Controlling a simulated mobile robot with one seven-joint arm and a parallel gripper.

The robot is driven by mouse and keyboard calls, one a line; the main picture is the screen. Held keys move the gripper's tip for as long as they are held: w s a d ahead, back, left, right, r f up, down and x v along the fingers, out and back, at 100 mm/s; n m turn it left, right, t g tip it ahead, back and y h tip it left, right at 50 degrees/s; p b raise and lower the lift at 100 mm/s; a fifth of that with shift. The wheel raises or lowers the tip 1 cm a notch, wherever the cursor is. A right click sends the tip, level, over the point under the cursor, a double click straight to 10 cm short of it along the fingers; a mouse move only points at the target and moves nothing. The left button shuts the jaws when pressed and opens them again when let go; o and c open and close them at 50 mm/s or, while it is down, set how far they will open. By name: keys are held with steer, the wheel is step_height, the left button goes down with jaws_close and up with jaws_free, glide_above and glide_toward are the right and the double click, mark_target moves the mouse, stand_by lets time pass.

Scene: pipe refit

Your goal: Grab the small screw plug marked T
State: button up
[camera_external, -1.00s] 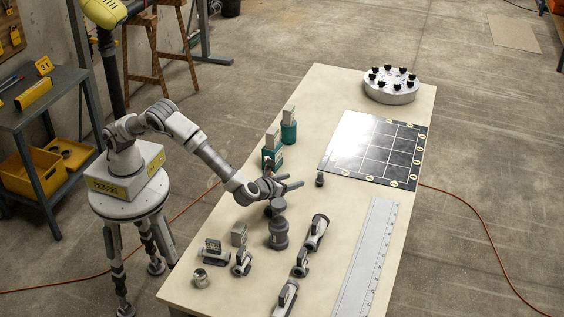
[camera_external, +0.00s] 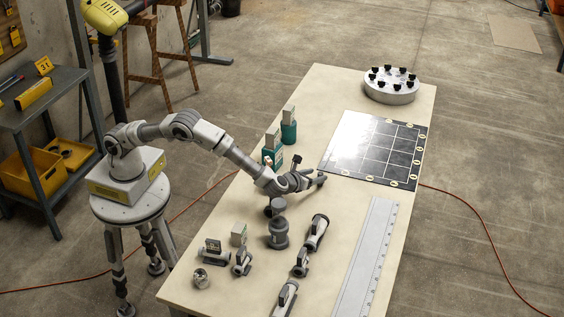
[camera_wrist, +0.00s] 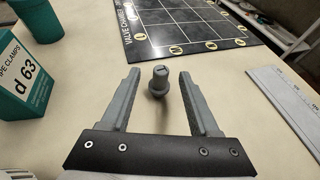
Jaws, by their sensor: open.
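The small grey screw plug (camera_wrist: 159,82) stands upright on the table in the wrist view, with a dark slot-like mark on its top. I cannot read a T there for sure. My gripper (camera_wrist: 159,75) is open, with one finger on each side of the plug and a gap on both sides, and it touches neither side that I can see. In the external view my gripper (camera_external: 310,180) is low over the table, and the plug (camera_external: 321,179) shows at its fingertips, partly covered by them.
A green and white pipe-clamp box (camera_wrist: 22,80) and a teal cup (camera_wrist: 42,20) stand to the left. A ruler (camera_wrist: 285,95) lies right. Several grey valves and fittings (camera_external: 279,233) stand nearer the front of the table.

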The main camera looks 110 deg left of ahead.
mark_target(319, 174)
steer(key=x, duration=0.3)
steer(key=shift+w+a+f, duration=0.15)
steer(key=shift+w+a, duration=0.05)
steer(key=shift+a, duration=0.05)
jaws_close()
